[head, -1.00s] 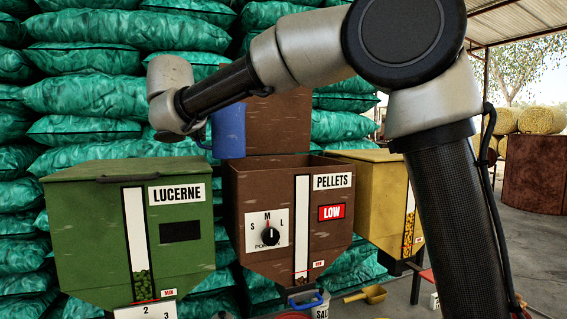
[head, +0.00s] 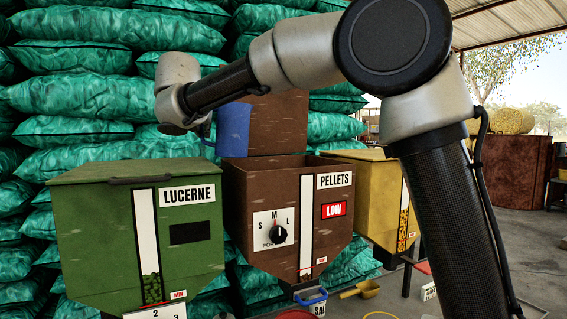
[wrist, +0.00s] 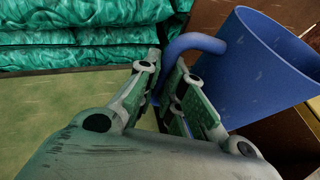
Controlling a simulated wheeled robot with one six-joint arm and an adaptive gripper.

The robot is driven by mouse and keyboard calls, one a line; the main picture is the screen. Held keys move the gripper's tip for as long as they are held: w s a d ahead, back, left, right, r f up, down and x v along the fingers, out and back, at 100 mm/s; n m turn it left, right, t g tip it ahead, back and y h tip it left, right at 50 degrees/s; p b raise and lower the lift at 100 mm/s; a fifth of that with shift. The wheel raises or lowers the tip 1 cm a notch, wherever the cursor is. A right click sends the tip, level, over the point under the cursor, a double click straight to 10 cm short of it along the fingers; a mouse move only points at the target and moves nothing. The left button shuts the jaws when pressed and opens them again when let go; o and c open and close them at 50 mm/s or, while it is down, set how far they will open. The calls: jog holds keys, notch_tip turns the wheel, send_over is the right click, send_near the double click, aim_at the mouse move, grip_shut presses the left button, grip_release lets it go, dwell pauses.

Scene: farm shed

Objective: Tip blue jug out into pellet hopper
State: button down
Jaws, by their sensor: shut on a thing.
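The blue jug (head: 234,128) hangs near the back left of the open-topped brown pellet hopper (head: 247,200), in front of its brown upright panel (head: 280,122). It looks about upright in the head view. In the wrist view the jug (wrist: 245,80) shows its open mouth at upper right; its contents are not visible. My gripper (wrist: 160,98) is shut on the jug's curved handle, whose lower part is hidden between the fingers. In the head view my arm's end hides the gripper. The hopper carries a PELLETS label, a red LOW sign and a dial pointing to M.
A green LUCERNE bin (head: 95,235) with a closed lid stands left of the hopper. A yellow bin (head: 375,190) stands to its right. Stacked green sacks (head: 75,85) fill the back.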

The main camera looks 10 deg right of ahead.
jog(key=shift+d+r+m, duration=0.2)
jog(key=shift+r+m, duration=0.1)
jog(key=shift+r, duration=0.4)
jog(key=shift+d+r+m+y, duration=0.55)
jog(key=shift+m+y, duration=0.05)
jog(key=shift+y, duration=0.1)
jog(key=d+r+m+y, duration=0.3)
jog(key=d+m+y, duration=0.2)
jog(key=d+m, duration=0.1)
jog(key=shift+d+r+m+t+p, duration=0.3)
jog(key=shift+d+m, duration=0.1)
jog(key=shift+d, duration=0.4)
jog(key=shift+w+d, duration=0.1)
jog(key=shift+d+r+m+y, duration=0.1)
jog(key=shift+d+m+y, duration=0.5)
jog(key=shift+d, duration=1)
jog(key=shift+d+m+t, duration=0.3)
jog(key=shift+d+m, duration=0.1)
jog(key=shift+d, duration=0.1)
